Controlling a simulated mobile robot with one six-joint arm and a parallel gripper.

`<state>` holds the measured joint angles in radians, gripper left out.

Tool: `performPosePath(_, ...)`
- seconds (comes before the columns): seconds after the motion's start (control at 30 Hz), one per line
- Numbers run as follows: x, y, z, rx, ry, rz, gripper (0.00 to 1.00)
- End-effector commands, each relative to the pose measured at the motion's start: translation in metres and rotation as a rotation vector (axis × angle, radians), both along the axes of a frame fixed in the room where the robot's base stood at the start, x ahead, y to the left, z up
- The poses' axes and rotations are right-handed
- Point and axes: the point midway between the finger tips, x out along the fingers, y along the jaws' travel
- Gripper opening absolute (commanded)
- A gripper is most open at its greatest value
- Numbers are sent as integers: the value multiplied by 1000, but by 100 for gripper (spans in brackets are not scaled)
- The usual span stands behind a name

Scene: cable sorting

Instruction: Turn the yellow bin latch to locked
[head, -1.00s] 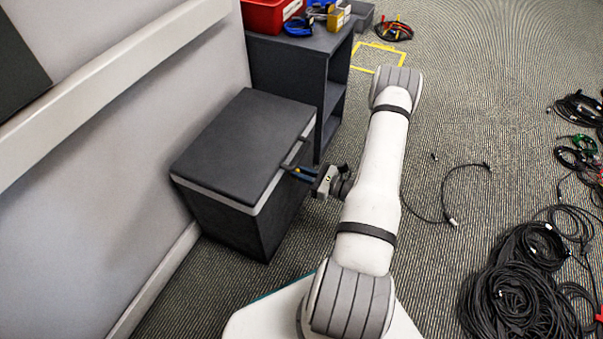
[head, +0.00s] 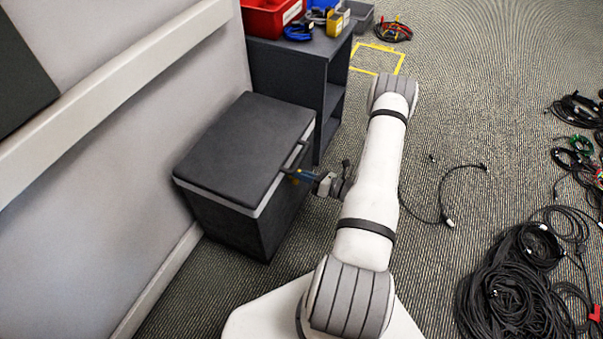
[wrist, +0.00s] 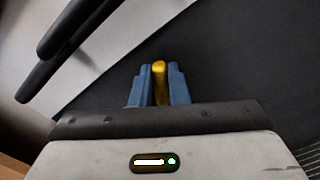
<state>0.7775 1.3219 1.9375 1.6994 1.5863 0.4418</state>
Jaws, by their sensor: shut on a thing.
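The dark grey bin (head: 245,150) with a closed lid and a pale rim stands against the wall in the head view. The yellow latch (wrist: 160,72) shows in the wrist view as a short rounded lever on the bin's dark front. My gripper (wrist: 160,88) has its blue fingers on both sides of the latch, shut on it. In the head view my gripper (head: 296,174) reaches the bin's right-hand face, just below the lid edge. The latch is mostly hidden there by the fingers. The wrist view is tilted against the bin's pale rim.
A dark bar handle (wrist: 75,35) sticks out near the fingers. A dark shelf (head: 295,75) with a red bin (head: 272,17) stands behind the bin. Coiled black cables (head: 515,285) lie on the floor at right. Carpet between is mostly free.

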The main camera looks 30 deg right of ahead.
Motion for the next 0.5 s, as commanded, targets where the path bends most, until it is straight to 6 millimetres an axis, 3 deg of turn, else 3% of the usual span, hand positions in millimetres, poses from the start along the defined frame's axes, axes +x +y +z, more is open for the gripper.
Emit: performPosePath(0.5, 1, -2, -5, 389, 307, 3, 0)
